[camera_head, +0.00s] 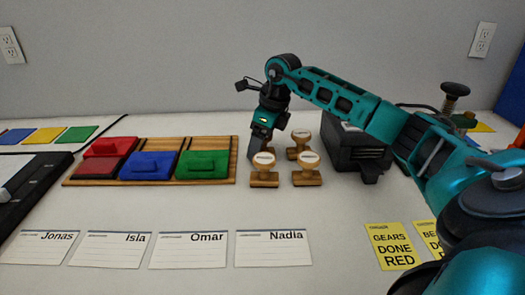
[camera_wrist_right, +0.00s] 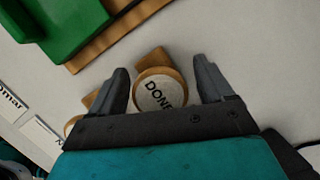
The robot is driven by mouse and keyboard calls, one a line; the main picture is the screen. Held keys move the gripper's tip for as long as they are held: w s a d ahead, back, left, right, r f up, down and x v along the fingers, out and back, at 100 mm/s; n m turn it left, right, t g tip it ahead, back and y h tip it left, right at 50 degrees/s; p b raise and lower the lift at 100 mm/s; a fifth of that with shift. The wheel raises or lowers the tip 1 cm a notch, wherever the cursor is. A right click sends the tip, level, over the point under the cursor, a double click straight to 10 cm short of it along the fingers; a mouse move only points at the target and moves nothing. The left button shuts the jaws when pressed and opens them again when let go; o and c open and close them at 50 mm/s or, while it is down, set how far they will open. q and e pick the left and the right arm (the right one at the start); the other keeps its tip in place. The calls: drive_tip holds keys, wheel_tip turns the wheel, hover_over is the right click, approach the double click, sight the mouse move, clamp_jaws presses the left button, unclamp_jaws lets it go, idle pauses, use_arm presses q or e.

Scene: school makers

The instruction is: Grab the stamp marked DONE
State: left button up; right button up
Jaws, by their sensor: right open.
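The stamp marked DONE (camera_wrist_right: 158,92) has a round wooden handle with a white label. In the right wrist view it stands between the two open fingers of my right gripper (camera_wrist_right: 160,68), with nothing clamped. In the head view my right gripper (camera_head: 264,145) points down at the back left of the stamp group and hides most or all of this stamp. Three other wooden stamps show there: front left (camera_head: 263,180), front right (camera_head: 306,179) and back right (camera_head: 298,152). Their labels are too small to read. My left gripper is out of view.
A wooden tray (camera_head: 237,162) with red, blue and green pads (camera_head: 202,164) lies left of the gripper. A black box (camera_head: 357,145) stands right of the stamps. Name cards (camera_head: 273,248) and yellow cards (camera_head: 390,246) lie in front. Bare table lies between stamps and cards.

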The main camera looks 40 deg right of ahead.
drive_tip(key=shift+c, duration=0.3)
drive_tip(key=c, duration=1.1)
drive_tip(key=shift+o, duration=0.2)
drive_tip(key=shift+r, duration=0.1)
